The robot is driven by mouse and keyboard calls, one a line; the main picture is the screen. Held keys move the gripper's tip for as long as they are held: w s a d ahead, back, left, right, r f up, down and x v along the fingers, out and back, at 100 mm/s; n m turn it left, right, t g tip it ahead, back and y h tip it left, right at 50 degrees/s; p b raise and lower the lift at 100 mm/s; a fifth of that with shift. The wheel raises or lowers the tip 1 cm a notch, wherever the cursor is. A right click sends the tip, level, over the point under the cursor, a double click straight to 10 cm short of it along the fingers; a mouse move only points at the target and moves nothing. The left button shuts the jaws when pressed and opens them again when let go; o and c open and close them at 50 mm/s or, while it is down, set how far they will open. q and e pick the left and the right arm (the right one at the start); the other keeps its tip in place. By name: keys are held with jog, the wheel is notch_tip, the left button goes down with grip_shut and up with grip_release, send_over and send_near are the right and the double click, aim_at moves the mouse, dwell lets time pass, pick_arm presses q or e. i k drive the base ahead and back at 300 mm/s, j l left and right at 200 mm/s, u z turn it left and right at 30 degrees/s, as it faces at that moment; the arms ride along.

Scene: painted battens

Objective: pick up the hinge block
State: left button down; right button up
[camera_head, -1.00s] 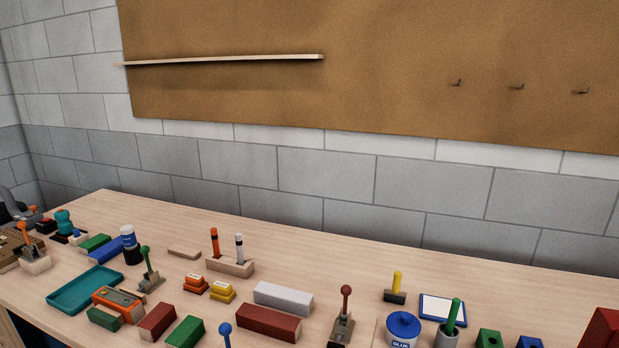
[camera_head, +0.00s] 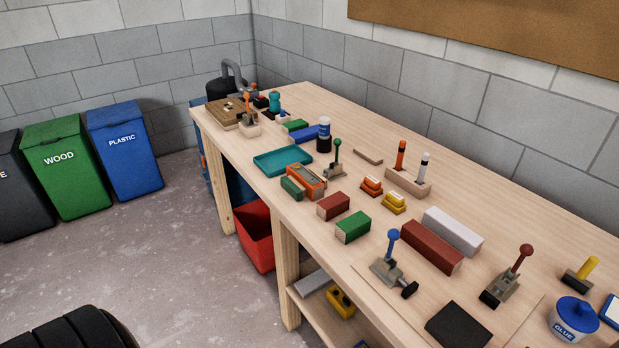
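I cannot tell which piece is the hinge block. Several painted blocks lie on the wooden workbench (camera_head: 270,205): a short dark red block (camera_head: 333,206), a short green block (camera_head: 353,227), a long dark red block (camera_head: 431,248) and a light grey block (camera_head: 453,231). Lever fixtures stand among them, with a blue knob (camera_head: 392,262), a green knob (camera_head: 336,160), a dark red knob (camera_head: 513,270) and an orange knob (camera_head: 248,118). Neither of my grippers is in view.
A teal tray (camera_head: 283,161), a glue pot (camera_head: 573,318) and a pen holder (camera_head: 408,184) are on the bench. A red bin (camera_head: 256,235) stands under it. Green (camera_head: 65,170) and blue (camera_head: 125,150) waste bins stand by the wall. The floor between is mostly clear.

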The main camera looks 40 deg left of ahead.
aim_at(315, 190)
jog(key=j+z, duration=0.9)
